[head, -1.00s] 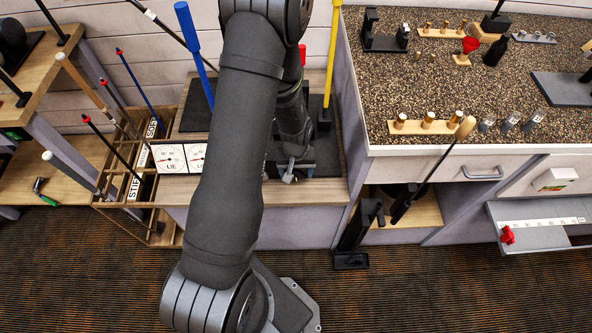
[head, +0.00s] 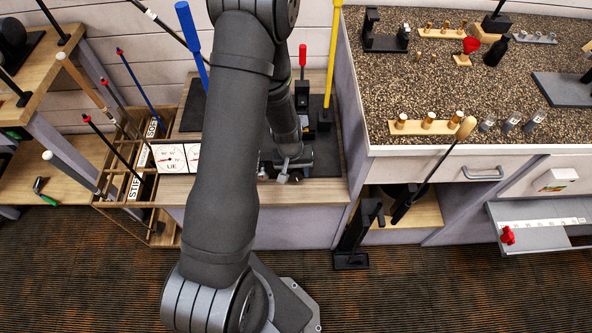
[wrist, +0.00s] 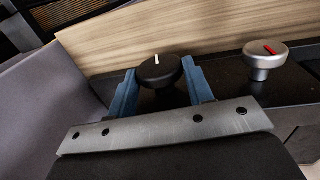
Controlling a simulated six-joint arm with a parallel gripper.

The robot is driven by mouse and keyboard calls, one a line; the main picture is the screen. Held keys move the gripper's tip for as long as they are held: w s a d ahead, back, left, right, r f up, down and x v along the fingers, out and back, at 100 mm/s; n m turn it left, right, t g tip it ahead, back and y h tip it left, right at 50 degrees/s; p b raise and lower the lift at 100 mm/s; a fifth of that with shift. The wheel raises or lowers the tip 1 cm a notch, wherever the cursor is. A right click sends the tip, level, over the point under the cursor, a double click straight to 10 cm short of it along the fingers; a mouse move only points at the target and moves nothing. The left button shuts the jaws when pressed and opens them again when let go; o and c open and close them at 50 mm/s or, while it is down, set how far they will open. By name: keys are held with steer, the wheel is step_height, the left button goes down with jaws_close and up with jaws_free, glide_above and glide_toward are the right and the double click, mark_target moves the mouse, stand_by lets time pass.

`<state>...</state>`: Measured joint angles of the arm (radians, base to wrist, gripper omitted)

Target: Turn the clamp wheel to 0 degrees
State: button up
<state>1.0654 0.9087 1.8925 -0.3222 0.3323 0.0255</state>
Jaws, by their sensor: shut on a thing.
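A black round knob (wrist: 161,72) with a white mark sits between the two blue fingers of my gripper (wrist: 158,68) in the wrist view. The fingers are shut on its sides. The white mark points towards the top of the picture. A silver knob (wrist: 265,58) with a red mark stands to the right, apart from the fingers. Neither knob carries a label that I can read, so I cannot tell for sure which is the clamp wheel. In the head view my gripper (head: 284,177) is low at the bench's front edge, and the black knob is not clear there.
A red-handled lever (head: 303,57) and a yellow-handled upright (head: 332,60) stand behind my wrist. White lie gauges (head: 171,158) and a club rack (head: 125,180) are to the left. A gravel-topped cabinet (head: 460,85) stands close on the right.

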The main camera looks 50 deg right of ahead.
steer(key=shift+a+f+g+h, duration=0.1)
steer(key=shift+a+g+h, duration=0.15)
steer(key=shift+g+h, duration=0.3)
steer(key=shift+g, duration=0.25)
steer(key=o, duration=1)
steer(key=shift+w+d, duration=0.1)
steer(key=shift+w+r, duration=0.15)
steer(key=shift+r, duration=0.5)
steer(key=v, duration=1.6)
steer(key=shift+a+r, duration=0.1)
steer(key=shift+a, duration=0.3)
steer(key=shift+c, duration=0.2)
